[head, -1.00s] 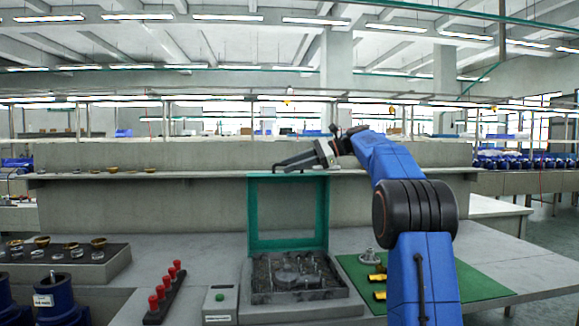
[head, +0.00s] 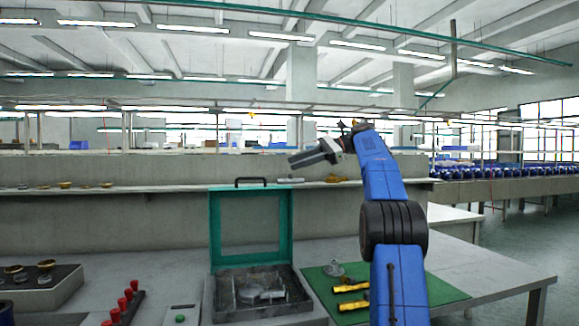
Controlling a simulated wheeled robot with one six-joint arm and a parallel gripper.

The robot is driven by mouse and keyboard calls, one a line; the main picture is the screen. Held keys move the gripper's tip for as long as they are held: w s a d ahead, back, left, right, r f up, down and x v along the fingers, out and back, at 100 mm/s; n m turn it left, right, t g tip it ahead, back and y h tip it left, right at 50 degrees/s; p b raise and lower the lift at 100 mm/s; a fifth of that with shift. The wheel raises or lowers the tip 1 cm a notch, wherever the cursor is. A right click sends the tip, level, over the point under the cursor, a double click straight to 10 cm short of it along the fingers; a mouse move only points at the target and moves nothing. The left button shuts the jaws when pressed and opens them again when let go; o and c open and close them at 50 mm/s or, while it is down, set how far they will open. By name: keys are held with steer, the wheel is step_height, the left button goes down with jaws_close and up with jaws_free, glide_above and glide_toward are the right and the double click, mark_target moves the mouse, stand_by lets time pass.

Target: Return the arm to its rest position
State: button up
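My arm (head: 382,180) is blue with dark joints and rises at the right of the head view, bent to the left at the top. My gripper (head: 298,161) is dark grey and points left, in the air in front of the long grey back shelf. It appears up and to the right of the open green-framed lid (head: 215,232). It looks empty, but the side-on view does not show whether its fingers are open or shut.
The grey tray (head: 305,312) below the lid holds metal parts. A green mat (head: 318,290) to its right bears yellow tools (head: 352,288) and a metal flanged part (head: 334,268). Red-topped pegs (head: 124,304) and a green-button box (head: 180,317) stand left. The right table end is clear.

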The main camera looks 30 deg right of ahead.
steer(key=shift+s+d, duration=0.1)
steer(key=shift+d, duration=0.1)
stand_by(0.4)
steer(key=s+a+f+n+h, duration=0.2)
steer(key=s+a+f, duration=0.3)
steer(key=a, duration=0.3)
steer(key=s+a+f+n+g+h, duration=0.1)
steer(key=s+a+f+n+h, duration=0.1)
steer(key=s+a+f, duration=0.4)
steer(key=s+a+f+n+h, duration=0.15)
steer(key=s+a+f, duration=0.3)
steer(key=a, duration=0.45)
steer(key=s+a+f+n+h, duration=0.2)
steer(key=s+f+n+h, duration=0.5)
steer(key=s+f, duration=2.2)
steer(key=f+n, duration=0.1)
steer(key=n, duration=0.4)
steer(key=shift+s+f, duration=0.2)
steer(key=shift+s, duration=0.2)
